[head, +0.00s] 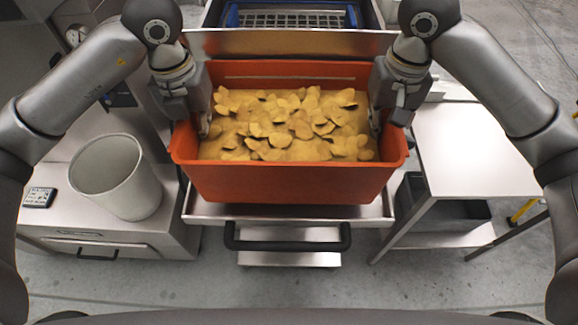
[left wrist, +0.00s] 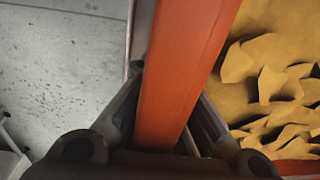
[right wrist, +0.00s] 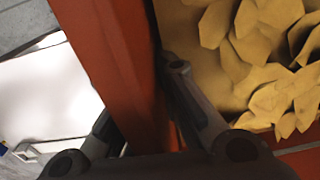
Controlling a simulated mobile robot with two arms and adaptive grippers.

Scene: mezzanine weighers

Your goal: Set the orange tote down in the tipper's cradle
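The orange tote (head: 290,185) is full of yellow chips and sits level in the middle of the head view. My left gripper (head: 203,122) has its fingers on both sides of the tote's left wall, which also shows between the fingers in the left wrist view (left wrist: 182,70). My right gripper (head: 385,118) straddles the right wall, seen in the right wrist view (right wrist: 115,60). The steel cradle (head: 290,212) shows below the tote's front. The tote hides most of it, so I cannot tell whether the tote touches it.
A black bar handle (head: 288,245) runs along the cradle's front. A white bucket (head: 115,178) and a small dark device (head: 40,197) stand on the left cabinet. A steel table (head: 475,150) is at right. A blue-edged grated hopper (head: 290,17) lies behind the tote.

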